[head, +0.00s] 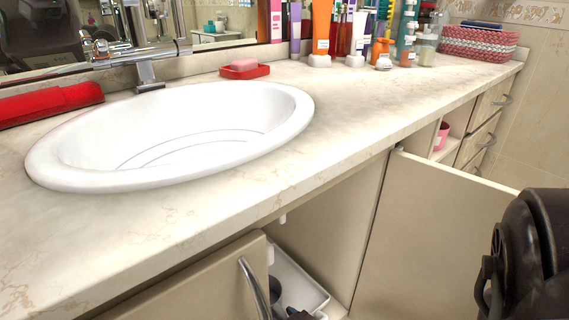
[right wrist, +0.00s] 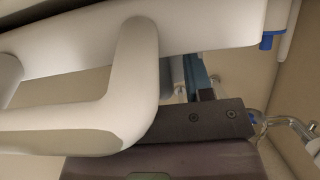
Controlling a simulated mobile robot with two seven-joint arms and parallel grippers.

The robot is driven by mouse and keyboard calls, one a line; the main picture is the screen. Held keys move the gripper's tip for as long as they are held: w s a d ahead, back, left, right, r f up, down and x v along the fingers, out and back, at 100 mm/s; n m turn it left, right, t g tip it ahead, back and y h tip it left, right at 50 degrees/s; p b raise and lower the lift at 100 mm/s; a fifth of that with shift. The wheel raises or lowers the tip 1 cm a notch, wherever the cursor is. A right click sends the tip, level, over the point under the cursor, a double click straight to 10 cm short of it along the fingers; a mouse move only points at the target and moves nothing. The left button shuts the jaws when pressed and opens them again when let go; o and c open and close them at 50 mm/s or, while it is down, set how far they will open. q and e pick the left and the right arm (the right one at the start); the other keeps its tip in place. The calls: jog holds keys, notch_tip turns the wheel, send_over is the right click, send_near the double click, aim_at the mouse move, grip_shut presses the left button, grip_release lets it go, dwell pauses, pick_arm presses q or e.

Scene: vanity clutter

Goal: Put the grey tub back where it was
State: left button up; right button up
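I cannot make out the grey tub for certain. A dark grey rounded shape (head: 274,291) shows at the left end of a white tray (head: 303,283) inside the open cabinet, partly hidden by the left door. In the right wrist view, a dark bolted plate of my right gripper (right wrist: 200,122) lies beneath a thick white bent pipe (right wrist: 140,75). The fingertips are not clear, and I cannot tell whether they hold anything. A small dark piece at the bottom edge of the head view overlaps the tray's front; I cannot tell what it is. My left gripper is not in view.
The right cabinet door (head: 425,235) stands open; the left door (head: 190,288) has a curved metal handle (head: 254,288). The countertop holds a white basin (head: 170,135), a red soap dish (head: 245,71), several bottles and a woven basket (head: 478,43). The front counter strip is clear.

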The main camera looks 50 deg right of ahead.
jog(key=shift+r, duration=0.15)
jog(key=shift+s+r, duration=0.2)
pick_arm(q)
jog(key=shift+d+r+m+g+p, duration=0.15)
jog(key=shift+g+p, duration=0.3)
jog(key=shift+p, duration=0.6)
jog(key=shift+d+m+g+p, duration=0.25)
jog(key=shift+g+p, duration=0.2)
jog(key=shift+p, duration=0.6)
pick_arm(e)
jog(key=v, duration=1.1)
jog(key=shift+s, duration=0.3)
jog(key=shift+a, duration=0.1)
